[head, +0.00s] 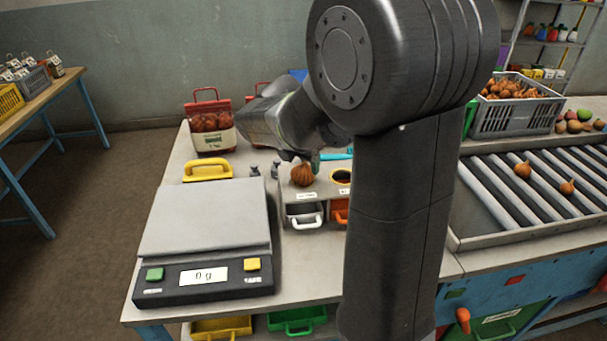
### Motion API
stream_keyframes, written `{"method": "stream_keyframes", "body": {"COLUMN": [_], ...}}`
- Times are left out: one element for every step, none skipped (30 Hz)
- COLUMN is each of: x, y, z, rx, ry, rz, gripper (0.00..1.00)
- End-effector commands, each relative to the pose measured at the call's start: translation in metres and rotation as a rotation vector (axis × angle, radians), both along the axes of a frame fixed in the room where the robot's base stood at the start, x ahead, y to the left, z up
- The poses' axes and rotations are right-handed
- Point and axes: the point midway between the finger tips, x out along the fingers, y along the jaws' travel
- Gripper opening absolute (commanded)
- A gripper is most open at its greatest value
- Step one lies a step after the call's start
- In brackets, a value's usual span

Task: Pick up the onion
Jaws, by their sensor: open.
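A brown onion (303,176) sits on the small grey drawer unit (328,187) in the middle of the bench. My arm reaches over from the right, and my gripper (312,160) is open just above and behind this onion. The fingertips are small and partly hidden, so I cannot tell whether they touch it. Two more onions lie on the roller conveyor at the right, one farther back (523,169) and one nearer (567,188).
A scale (205,218) reading 0 g stands at the front left, with a yellow handle (207,171) behind it. A red-topped sack (210,122) stands at the back. A grey crate (514,117) full of onions stands behind the rollers. My arm hides the middle of the bench.

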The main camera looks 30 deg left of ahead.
Motion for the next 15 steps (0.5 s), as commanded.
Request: {"method": "stream_keyframes", "body": {"x": [0.001, 0.002, 0.003, 0.004, 0.005, 0.007, 0.009, 0.010, 0.012, 0.014, 0.015, 0.017, 0.018, 0.019, 0.019], "y": [0.000, 0.000, 0.000, 0.001, 0.001, 0.001, 0.001, 0.002, 0.002, 0.003, 0.003, 0.004, 0.004, 0.004, 0.005], "z": [-0.002, -0.004, -0.006, -0.009, -0.013, -0.019, -0.023, -0.027, -0.033, -0.037, -0.040, -0.044, -0.047, -0.048, -0.050], "rx": [-0.001, -0.001, -0.001, -0.001, -0.001, -0.003, -0.003, -0.004, -0.004, -0.003, -0.002, -0.001, -0.001, -0.001, 0.001], "ry": [0.000, 0.001, 0.001, 0.001, 0.001, 0.002, 0.002, 0.002, 0.002, 0.002, 0.001, 0.001, 0.001, 0.001, 0.000], "rz": [0.000, -0.001, -0.001, -0.001, -0.003, -0.002, -0.002, -0.003, -0.001, -0.002, -0.002, -0.003, -0.003, -0.003, -0.002], "gripper": [0.69, 0.69, 0.69, 0.69, 0.69, 0.69, 0.69, 0.69, 0.69, 0.69, 0.69, 0.69, 0.69, 0.69, 0.69]}}
